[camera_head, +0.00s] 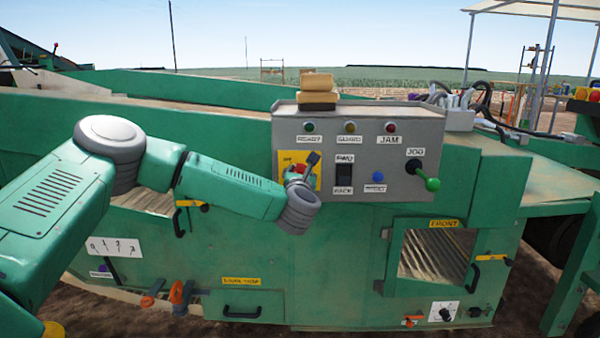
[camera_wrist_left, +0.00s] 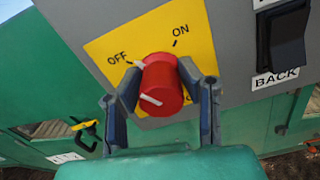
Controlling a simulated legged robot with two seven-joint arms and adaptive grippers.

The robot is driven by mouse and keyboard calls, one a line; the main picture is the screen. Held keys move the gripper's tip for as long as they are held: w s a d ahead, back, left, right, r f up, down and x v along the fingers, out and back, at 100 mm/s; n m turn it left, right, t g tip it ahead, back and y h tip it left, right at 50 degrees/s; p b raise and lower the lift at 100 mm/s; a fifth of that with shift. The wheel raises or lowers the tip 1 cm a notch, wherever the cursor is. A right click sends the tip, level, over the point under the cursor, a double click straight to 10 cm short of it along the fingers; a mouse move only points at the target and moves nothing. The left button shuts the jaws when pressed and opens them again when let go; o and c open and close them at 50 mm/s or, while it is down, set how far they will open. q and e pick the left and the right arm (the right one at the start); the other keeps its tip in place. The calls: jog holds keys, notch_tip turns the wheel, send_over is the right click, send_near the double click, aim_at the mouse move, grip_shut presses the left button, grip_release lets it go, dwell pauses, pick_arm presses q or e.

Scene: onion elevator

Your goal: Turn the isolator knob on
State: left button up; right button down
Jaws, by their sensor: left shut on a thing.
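The red isolator knob (camera_wrist_left: 162,88) sits on a yellow plate (camera_wrist_left: 110,50) marked OFF and ON. A white pointer at the knob's base is by the OFF mark, and a white line shows on its front face. My left gripper (camera_wrist_left: 164,84) is shut on the knob, with one dark finger on each side of it. In the head view, the left gripper (camera_head: 302,170) reaches the yellow plate (camera_head: 288,158) at the left of the grey control panel (camera_head: 400,120) and partly hides the knob. My right gripper is out of view.
Right of the knob are a black rocker switch (camera_head: 344,174), a blue button (camera_head: 378,177) and a green-handled jog lever (camera_head: 427,178). Indicator lamps line the panel's top. Below is a green machine front (camera_head: 320,270) with drawers and handles.

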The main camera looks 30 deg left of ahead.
pick_arm(q)
jog(key=m, duration=0.1)
jog(key=m+p, duration=0.1)
jog(key=m, duration=0.1)
jog(key=shift+d+f+m, duration=0.1)
jog(key=shift+f+m, duration=0.15)
jog(key=shift+m, duration=0.15)
jog(key=m+p, duration=0.2)
jog(key=m, duration=0.2)
jog(key=m+p, duration=0.2)
jog(key=m, duration=0.2)
jog(key=shift+f+m+p, duration=0.15)
jog(key=shift+m+p, duration=0.2)
jog(key=shift+m, duration=0.05)
jog(key=shift+f+m+p, duration=0.15)
jog(key=shift+m+p, duration=0.55)
jog(key=shift+m, duration=0.8)
jog(key=o, duration=1.1)
jog(key=shift+o, duration=0.2)
jog(key=shift+w, duration=0.1)
